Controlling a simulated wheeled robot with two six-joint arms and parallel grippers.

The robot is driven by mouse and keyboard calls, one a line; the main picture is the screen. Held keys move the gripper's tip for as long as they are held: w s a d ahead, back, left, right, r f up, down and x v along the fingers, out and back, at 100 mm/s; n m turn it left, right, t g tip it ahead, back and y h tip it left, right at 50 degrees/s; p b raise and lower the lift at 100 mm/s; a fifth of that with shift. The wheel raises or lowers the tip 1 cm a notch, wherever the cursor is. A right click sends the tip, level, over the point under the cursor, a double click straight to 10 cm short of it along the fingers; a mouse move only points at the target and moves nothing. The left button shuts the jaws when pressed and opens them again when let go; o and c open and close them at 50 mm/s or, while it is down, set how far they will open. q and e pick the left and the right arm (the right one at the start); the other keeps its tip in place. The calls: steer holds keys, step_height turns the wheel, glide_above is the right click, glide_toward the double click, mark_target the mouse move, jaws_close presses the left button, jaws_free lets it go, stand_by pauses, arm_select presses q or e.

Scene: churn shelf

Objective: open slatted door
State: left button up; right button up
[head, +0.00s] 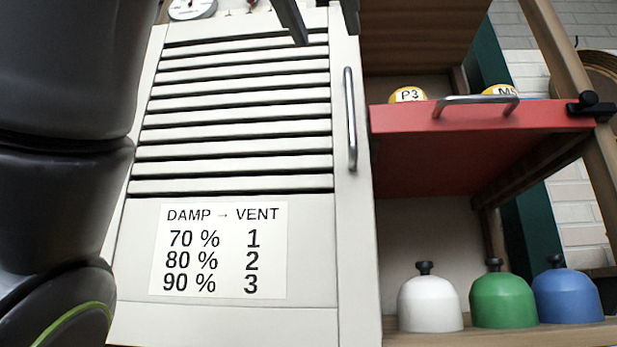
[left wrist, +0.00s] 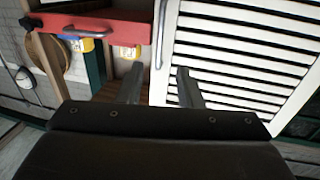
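The white slatted door (head: 235,180) fills the left and middle of the head view and looks shut. It also shows at the right of the left wrist view (left wrist: 250,60). Its upright metal bar handle (head: 350,120) is on the right edge of the door. The handle also shows in the left wrist view (left wrist: 161,30), beyond the fingertips. My left gripper (head: 322,28) is open and empty, its fingers at the top of the head view above the handle. In the left wrist view its two fingers (left wrist: 158,76) stand apart. My right gripper is in neither view.
White (head: 430,305), green (head: 503,302) and blue (head: 567,298) domes stand below. A label (head: 218,250) is on the door.

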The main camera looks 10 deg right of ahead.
mark_target(349, 105)
arm_select(q)
steer(key=p+x, duration=0.6)
steer(key=x, duration=0.7)
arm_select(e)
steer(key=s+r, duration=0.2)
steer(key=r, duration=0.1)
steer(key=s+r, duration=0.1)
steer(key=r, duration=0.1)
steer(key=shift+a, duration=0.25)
arm_select(q)
steer(key=shift+c, duration=0.3)
jaws_close()
